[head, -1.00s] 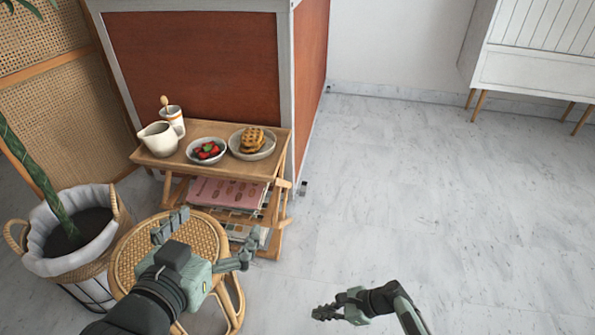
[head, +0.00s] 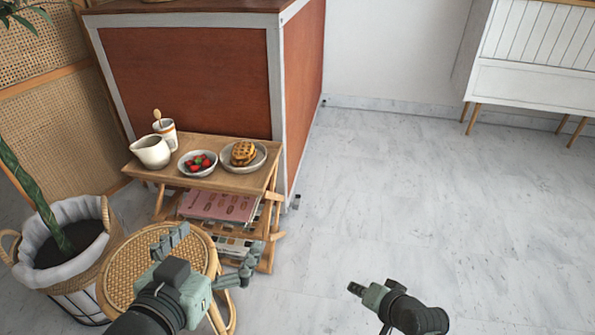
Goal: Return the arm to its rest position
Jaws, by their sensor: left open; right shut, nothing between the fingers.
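My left gripper (head: 208,250) is at the lower left of the head view, over the rattan stool, with its fingers spread apart and nothing between them. My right gripper (head: 357,289) is at the lower middle, over bare floor, with its fingers together and nothing held. My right forearm, partly cut off by the bottom edge of the picture, is behind it.
A round rattan stool (head: 121,271) stands below my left gripper. A small wooden side table (head: 225,182) holds a cream pitcher (head: 151,152), a cup (head: 166,133), a berry bowl (head: 198,164) and a waffle plate (head: 262,158). A basket planter (head: 107,240) is left. The floor at right is clear.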

